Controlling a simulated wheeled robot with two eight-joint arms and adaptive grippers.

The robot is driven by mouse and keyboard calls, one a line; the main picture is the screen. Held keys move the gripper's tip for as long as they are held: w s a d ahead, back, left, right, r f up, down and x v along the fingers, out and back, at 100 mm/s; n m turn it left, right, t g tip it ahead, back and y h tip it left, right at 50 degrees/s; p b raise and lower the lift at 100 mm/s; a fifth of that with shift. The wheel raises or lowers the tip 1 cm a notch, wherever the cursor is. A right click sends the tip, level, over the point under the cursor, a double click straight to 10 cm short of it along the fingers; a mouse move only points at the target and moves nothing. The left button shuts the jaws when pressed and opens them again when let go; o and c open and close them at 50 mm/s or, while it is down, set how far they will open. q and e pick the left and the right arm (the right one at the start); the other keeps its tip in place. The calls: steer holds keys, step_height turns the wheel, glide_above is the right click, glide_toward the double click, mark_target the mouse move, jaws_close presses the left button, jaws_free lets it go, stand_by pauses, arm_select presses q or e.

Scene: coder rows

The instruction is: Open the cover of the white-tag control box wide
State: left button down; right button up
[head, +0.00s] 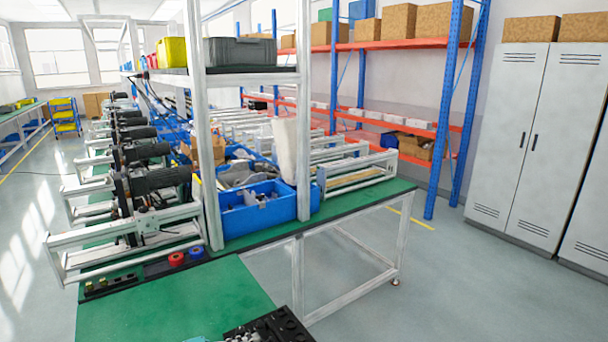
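I cannot make out a control box with a white tag or a cover in the head view. A dark panel (173,262) at the bench's front edge carries a red round part (176,259) and a blue round part (196,251). A second dark strip (107,284) with small yellowish knobs lies to its left. Neither shows a white tag or a cover. Neither of my grippers is in view.
A green-topped bench (170,305) fills the lower left. A black piece with round holes (270,328) is cut off by the bottom edge. Blue bins (258,218) stand behind a white upright (208,150). Grey cabinets (510,130) stand right; floor (450,290) before them is clear.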

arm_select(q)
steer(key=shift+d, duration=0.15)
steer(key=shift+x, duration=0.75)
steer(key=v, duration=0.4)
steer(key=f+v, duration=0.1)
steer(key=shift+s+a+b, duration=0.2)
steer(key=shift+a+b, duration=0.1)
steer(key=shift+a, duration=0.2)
